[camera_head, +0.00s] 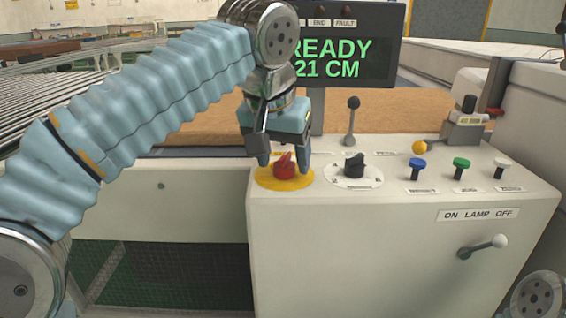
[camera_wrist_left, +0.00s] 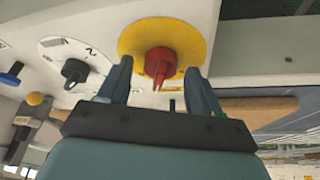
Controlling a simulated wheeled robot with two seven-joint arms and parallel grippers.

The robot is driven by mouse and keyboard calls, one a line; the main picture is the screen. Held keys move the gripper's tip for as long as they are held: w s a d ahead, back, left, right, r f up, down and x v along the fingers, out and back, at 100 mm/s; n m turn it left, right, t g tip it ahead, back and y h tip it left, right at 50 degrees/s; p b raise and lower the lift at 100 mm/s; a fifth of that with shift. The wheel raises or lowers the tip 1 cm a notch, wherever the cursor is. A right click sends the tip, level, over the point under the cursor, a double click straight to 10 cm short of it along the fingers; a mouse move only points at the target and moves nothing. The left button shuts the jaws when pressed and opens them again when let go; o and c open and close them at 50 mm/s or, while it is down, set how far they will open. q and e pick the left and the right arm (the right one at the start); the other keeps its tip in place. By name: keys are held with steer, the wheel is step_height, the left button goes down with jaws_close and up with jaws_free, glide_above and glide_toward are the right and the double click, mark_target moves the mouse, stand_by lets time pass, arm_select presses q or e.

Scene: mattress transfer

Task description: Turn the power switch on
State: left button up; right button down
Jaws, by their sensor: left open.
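The power switch, a red rotary knob (camera_head: 284,167), sits on a round yellow plate (camera_head: 265,178) at the left end of the white control panel. My left gripper (camera_head: 284,160) is open, with its fingers pointing down and one on each side of the red knob. In the left wrist view the red knob (camera_wrist_left: 160,64) shows between the two open fingertips (camera_wrist_left: 158,80), with visible space on both sides. The yellow plate (camera_wrist_left: 190,30) lies behind it. I cannot tell whether the fingers touch the plate. My right gripper is not in view.
Right of the knob are a black rotary selector (camera_head: 354,166), a tall black-knobbed lever (camera_head: 352,120) and blue (camera_head: 417,165), green (camera_head: 461,164) and white (camera_head: 502,164) buttons. A lamp lever (camera_head: 482,247) is on the panel's front. A display (camera_head: 345,55) reads "READY 21 CM".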

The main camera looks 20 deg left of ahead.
arm_select(q)
steer(key=shift+f, duration=0.25)
steer(key=c, duration=1)
steer(key=m+p, duration=0.1)
steer(key=m+h+p, duration=0.1)
steer(key=shift+w+a+r+m, duration=0.1)
steer(key=shift+a+r+m, duration=0.05)
steer(key=shift+r+m, duration=0.15)
steer(key=shift+m+g+p, duration=0.3)
steer(key=shift+m+p, duration=0.15)
steer(key=shift+m, duration=0.15)
steer(key=shift+f+m+h, duration=0.25)
steer(key=shift+m+h, duration=0.15)
steer(key=shift+m, duration=0.2)
